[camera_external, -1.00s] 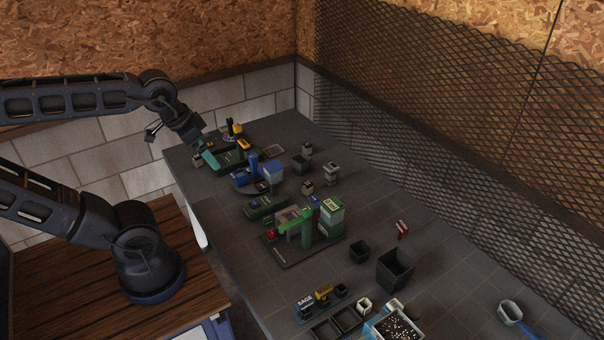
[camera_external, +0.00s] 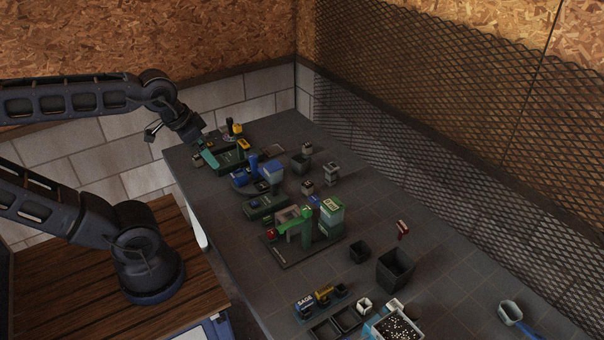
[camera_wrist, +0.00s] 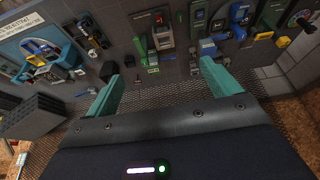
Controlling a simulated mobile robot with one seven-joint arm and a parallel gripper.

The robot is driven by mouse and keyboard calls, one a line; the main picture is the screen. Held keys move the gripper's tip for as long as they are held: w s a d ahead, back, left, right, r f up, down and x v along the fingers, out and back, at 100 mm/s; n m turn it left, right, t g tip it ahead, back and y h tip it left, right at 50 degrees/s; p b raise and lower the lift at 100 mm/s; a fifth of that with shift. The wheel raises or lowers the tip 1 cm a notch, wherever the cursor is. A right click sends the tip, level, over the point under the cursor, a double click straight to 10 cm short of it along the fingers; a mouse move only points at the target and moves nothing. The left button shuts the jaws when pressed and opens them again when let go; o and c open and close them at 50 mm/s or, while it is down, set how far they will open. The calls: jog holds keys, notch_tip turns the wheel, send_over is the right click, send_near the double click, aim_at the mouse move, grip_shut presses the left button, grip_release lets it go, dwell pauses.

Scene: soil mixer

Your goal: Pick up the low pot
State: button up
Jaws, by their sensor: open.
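Two dark, square, open pots stand on the grey bench. The lower, smaller pot (camera_external: 360,252) is just left of a taller pot (camera_external: 395,268), and they stand apart. A small dark pot also shows in the wrist view (camera_wrist: 109,71), but I cannot tell for sure that it is the same one. My gripper (camera_external: 206,155) is over the far left end of the bench, well away from both pots. In the wrist view its two teal fingers (camera_wrist: 166,75) are spread wide, with nothing held between them.
A green machine (camera_external: 308,220) stands left of the pots, with blue and green machines behind it. A red item (camera_external: 403,228) lies behind the tall pot. A tray of white-specked soil (camera_external: 397,328) is at the front.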

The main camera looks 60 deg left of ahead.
jog(key=n+g, duration=0.5)
jog(key=n, duration=1.6)
send_over(301, 162)
notch_tip(301, 162, down, 30)
jog(key=f, duration=0.1)
jog(key=shift+w+a+f, duration=0.1)
jog(key=shift+f, duration=4.85)
jog(key=c, duration=1.1)
